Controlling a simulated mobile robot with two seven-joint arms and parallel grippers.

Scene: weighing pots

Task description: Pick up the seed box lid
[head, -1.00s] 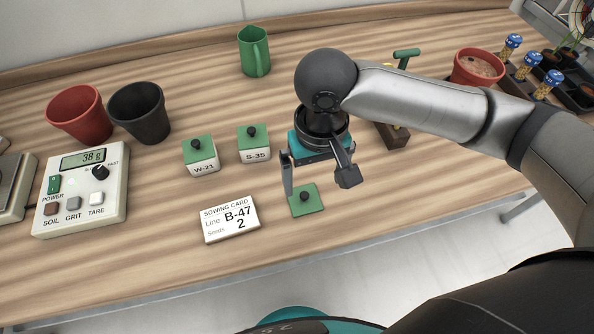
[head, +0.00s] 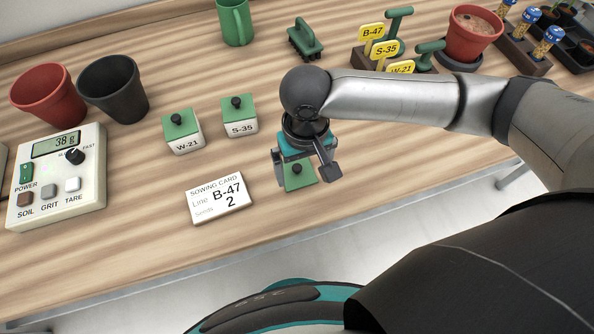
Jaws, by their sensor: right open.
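The seed box lid is a flat green square (head: 300,182) with a dark round knob (head: 296,169), lying on the bench near its front edge. My right gripper (head: 303,177) is open and low over the lid, with one finger on each side of it. It partly hides the lid's back part. I cannot tell whether the fingers touch it. Two white seed boxes, W-21 (head: 184,143) and S-35 (head: 241,127), stand behind to the left with green knobbed lids on. My left gripper is not in view.
The sowing card (head: 220,198) reading B-47, 2 lies left of the lid. A scale panel (head: 59,180) shows 38 g at left. Red (head: 47,95) and black (head: 113,89) pots stand behind it. A marker rack (head: 422,67) is at back right.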

